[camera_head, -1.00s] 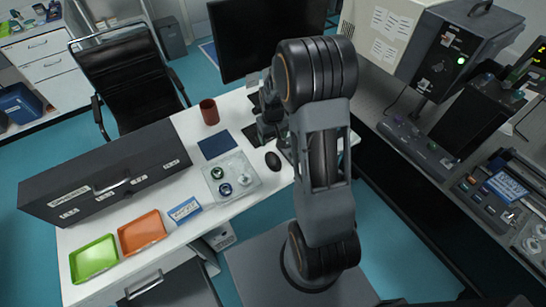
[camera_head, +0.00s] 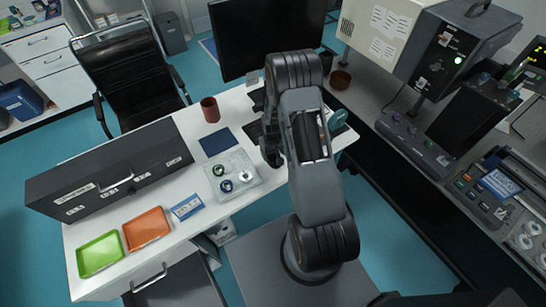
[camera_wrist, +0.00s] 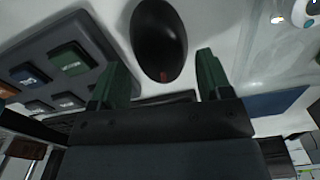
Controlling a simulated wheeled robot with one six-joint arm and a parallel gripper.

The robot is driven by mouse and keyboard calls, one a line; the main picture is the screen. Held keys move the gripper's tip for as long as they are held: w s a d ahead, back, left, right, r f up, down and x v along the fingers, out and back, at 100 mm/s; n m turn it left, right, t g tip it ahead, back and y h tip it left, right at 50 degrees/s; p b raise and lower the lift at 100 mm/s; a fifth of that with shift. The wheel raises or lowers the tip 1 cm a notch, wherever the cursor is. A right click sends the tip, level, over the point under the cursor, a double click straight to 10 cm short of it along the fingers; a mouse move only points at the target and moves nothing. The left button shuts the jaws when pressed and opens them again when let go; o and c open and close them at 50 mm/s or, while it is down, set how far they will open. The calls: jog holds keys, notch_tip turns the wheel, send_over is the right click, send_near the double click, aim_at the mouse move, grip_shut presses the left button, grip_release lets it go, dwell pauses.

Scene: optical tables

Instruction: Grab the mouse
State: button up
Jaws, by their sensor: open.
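The black, oval mouse (camera_wrist: 158,38) lies on the white desk top in the wrist view, just ahead of my gripper. My gripper (camera_wrist: 160,78) is open, with one dark green finger on each side of the near end of the mouse. The fingers do not press on it, and I cannot tell exactly how far they are above the desk. In the head view my gripper (camera_head: 270,153) is low over the right part of the desk, and it hides the mouse there.
A clear tray with rings (camera_head: 248,180) is close on the left of my gripper, with a dark blue pad (camera_head: 217,142) behind it. A keypad with coloured keys (camera_wrist: 70,62) is beside the mouse in the wrist view. A brown cup (camera_head: 210,109) and monitor (camera_head: 268,38) stand farther back.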

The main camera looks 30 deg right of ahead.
aim_at(273, 155)
jog(key=shift+f, duration=1.5)
jog(key=c, duration=0.6)
